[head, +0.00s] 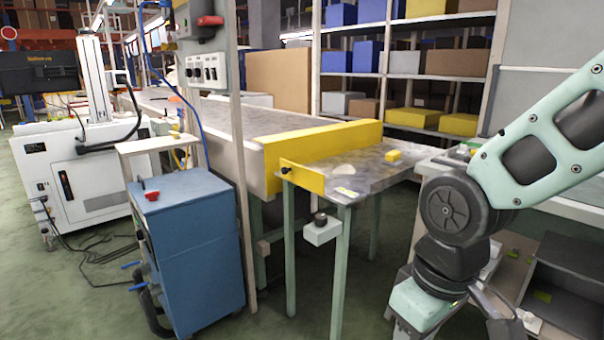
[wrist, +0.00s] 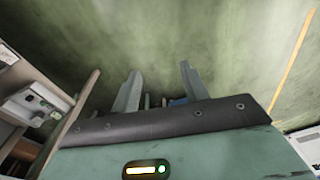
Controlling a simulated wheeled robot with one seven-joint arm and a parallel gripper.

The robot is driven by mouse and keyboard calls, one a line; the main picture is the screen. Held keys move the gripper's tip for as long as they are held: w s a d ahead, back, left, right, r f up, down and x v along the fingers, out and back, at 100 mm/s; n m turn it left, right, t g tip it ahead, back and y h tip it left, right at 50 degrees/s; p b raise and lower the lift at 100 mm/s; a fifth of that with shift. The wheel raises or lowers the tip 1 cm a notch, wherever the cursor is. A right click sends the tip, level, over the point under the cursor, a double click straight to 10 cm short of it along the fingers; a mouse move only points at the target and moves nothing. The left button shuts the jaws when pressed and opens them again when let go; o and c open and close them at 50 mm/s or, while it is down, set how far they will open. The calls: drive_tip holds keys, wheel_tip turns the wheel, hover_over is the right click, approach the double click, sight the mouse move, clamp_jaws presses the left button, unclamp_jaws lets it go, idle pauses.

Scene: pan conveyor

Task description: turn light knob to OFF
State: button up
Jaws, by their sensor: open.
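Two fittings in the head view could carry the light knob. A pale panel with several dark knobs (head: 207,70) is fixed to an upright post at the upper left of centre. A small light grey box (head: 322,233) with a dark round knob (head: 320,218) on top hangs under the near edge of the metal table. I cannot tell which is the light knob, or read any setting. My gripper (wrist: 160,70) is open and empty in the wrist view, its two fingers spread above green floor. It is apart from both fittings.
A blue cabinet (head: 190,245) stands left of the post. The metal table (head: 350,180) with yellow guards (head: 320,146) adjoins the conveyor (head: 228,116). A white machine (head: 85,175) with loose cables is at the far left. Green floor is clear in front of the table.

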drive_tip(key=s+n, duration=0.1)
drive_tip(key=s, duration=0.8)
wheel_tip(320, 180, up, 24)
drive_tip(key=p, duration=2.4)
drive_tip(key=shift+a+r+h, duration=0.25)
drive_tip(key=shift+a+h, duration=0.05)
drive_tip(key=shift+a, duration=0.05)
